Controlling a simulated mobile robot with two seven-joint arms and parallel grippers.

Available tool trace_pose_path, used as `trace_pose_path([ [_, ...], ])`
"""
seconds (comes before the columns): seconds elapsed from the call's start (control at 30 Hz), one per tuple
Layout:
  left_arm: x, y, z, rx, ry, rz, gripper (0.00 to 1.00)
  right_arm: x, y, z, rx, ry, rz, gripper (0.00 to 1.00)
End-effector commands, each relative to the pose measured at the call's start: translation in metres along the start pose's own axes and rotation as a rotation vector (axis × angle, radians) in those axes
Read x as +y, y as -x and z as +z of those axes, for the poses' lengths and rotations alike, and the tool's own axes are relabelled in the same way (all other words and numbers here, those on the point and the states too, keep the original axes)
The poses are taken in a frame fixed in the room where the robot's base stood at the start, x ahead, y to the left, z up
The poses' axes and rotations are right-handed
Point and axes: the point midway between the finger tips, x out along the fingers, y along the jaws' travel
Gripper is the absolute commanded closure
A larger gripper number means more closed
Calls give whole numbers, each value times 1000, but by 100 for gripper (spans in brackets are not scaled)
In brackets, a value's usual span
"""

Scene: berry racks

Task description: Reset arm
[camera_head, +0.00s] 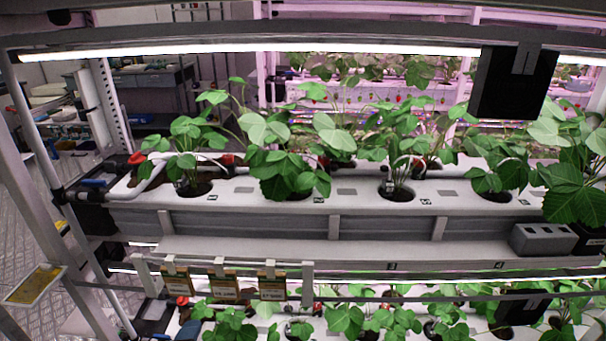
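Neither of my grippers shows in the head view, and I see no part of my arms that I can be sure of. A plant rack fills the view. Its upper white trough (240,199) holds several leafy green strawberry plants (285,160) in round holes. A lower trough with more plants (375,318) runs along the bottom edge, partly cut off.
A lit tube (250,52) runs across the top, with a black box (515,82) hanging at the right. A grey box (545,239) sits on the right of the ledge. Small hanging cards (225,287) and slanted rack posts (45,190) stand at left.

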Motion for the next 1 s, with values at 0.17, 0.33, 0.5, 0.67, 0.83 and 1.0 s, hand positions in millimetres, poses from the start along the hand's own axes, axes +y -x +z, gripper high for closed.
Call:
trace_pose_path([
  [0.17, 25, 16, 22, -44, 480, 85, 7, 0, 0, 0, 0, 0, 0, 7],
  [0.33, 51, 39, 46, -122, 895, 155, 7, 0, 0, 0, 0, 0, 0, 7],
  [0.5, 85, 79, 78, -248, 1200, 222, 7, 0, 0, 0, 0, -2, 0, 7],
  [0.67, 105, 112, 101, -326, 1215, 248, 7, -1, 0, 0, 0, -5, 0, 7],
  [0.83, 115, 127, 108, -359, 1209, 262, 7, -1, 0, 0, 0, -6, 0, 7],
  [1.0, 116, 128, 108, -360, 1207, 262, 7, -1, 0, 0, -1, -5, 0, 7],
])
